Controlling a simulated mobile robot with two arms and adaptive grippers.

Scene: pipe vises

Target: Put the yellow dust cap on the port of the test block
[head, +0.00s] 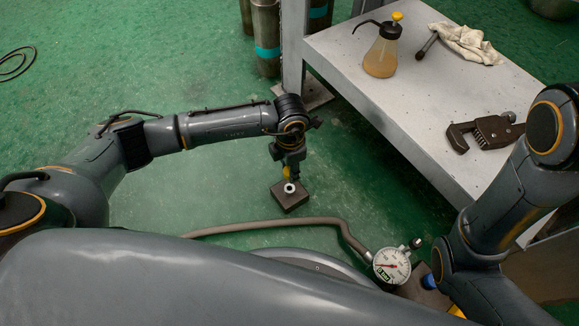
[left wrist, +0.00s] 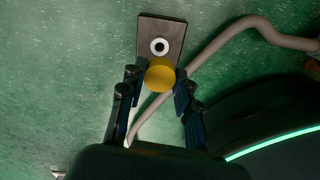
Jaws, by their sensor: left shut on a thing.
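The yellow dust cap (left wrist: 159,76) is held between the fingers of my left gripper (left wrist: 158,84). The test block (left wrist: 150,24) is a small brown block with a pale ring-shaped port (left wrist: 159,46). In the left wrist view the cap overlaps the block's near end, just below the port. In the head view the block (head: 291,203) sits on the green floor, its port (head: 289,187) facing up. My left gripper (head: 288,168) points down just behind and above it, with the cap partly hidden at its tip. The cap and port appear apart. My right gripper is not visible.
A grey hose (head: 270,224) runs past the block to a dial gauge (head: 391,266). A grey bench (head: 390,103) stands at the right, bearing an oil can (head: 381,57), a rag (head: 467,43) and a brown pipe tool (head: 487,132). Cylinders (head: 266,38) stand behind. Floor left of the block is clear.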

